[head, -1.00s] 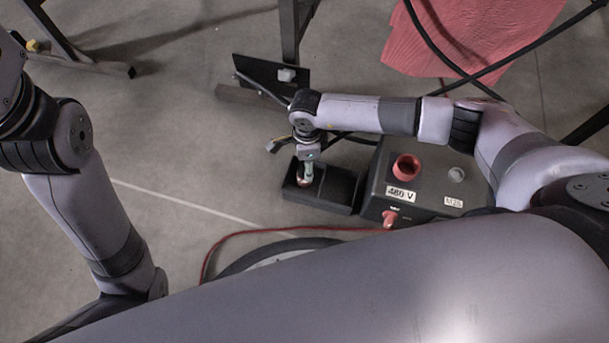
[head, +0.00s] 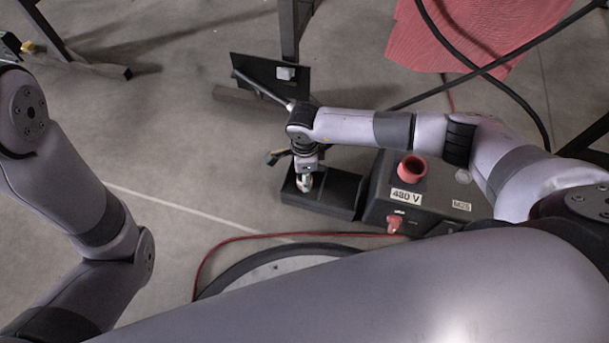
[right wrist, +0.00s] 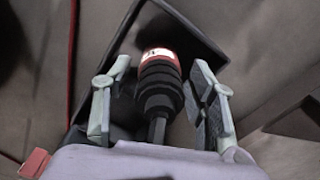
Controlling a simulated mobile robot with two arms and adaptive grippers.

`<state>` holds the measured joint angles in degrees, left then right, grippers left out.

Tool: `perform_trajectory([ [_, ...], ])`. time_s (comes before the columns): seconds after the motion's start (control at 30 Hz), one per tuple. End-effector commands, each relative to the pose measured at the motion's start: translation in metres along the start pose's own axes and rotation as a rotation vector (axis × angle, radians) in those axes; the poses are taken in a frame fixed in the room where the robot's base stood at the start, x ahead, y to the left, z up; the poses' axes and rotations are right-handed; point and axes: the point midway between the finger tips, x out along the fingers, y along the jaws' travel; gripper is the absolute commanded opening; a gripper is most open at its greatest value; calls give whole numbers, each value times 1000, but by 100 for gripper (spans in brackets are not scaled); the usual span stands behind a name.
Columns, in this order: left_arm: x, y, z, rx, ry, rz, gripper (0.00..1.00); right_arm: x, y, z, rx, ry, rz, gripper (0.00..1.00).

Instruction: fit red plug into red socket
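The red plug (right wrist: 158,55) shows in the right wrist view with its red end pointing away and a black ribbed sleeve. It lies between the two fingers of my right gripper (right wrist: 161,72), with gaps visible on both sides. In the head view my right gripper (head: 304,183) points down into the black tray (head: 340,192) and mostly hides the plug. The red socket (head: 411,167) stands up from the top of the dark box marked 480 V (head: 380,190), right of the tray.
A smaller red fitting (head: 394,224) is on the box's front face, near the red cable (head: 235,239) on the floor. A black plate (head: 262,75) on a stand is behind my right wrist. Black cables cross at upper right.

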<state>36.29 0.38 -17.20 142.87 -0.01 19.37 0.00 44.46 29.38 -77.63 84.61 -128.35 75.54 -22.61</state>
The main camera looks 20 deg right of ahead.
Motion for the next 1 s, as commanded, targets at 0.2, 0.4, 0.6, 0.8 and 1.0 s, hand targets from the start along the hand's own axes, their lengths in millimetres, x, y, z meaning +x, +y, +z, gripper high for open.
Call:
perform_trajectory([
  [0.2, 0, 0, 0, 0, 0, 0, 55, 0, 0, 0, 0, 0, 0, 35],
  [0.4, 0, 0, 0, 0, 0, 0, 55, 0, 0, 0, 0, 0, 0, 22],
  [0.6, 0, 0, 0, -1, 0, 0, 55, 0, 0, 0, 0, 0, 0, 8],
  [0.8, 0, 0, 0, -1, 0, 0, 55, 0, 0, 0, 0, 0, -1, 3],
  [1.0, 2, 0, 1, 0, 1, 0, 55, -3, -1, 0, 0, 0, -1, 3],
])
